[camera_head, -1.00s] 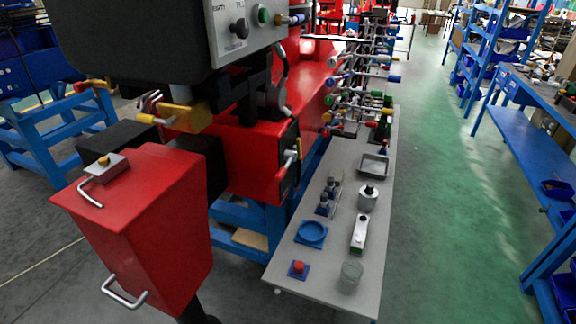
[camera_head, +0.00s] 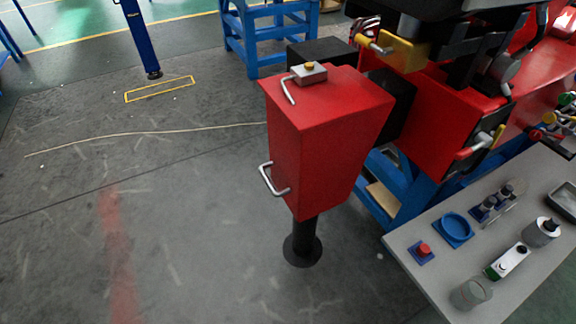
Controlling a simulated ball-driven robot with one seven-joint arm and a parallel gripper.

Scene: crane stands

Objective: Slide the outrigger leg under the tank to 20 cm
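The outrigger leg is a red tapered box (camera_head: 325,140) on a black post with a round foot (camera_head: 302,249) near the floor. A black tank-like body (camera_head: 440,10) is cut off at the top edge. I cannot make out a 20 cm mark. My gripper is not in view.
A grey table (camera_head: 440,235) at the lower right holds a blue ring dish, a red button, bottles and a glass. A blue stand (camera_head: 270,40) is behind. The grey floor left of the leg is open, with a thin pale line and a yellow rectangle (camera_head: 160,89).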

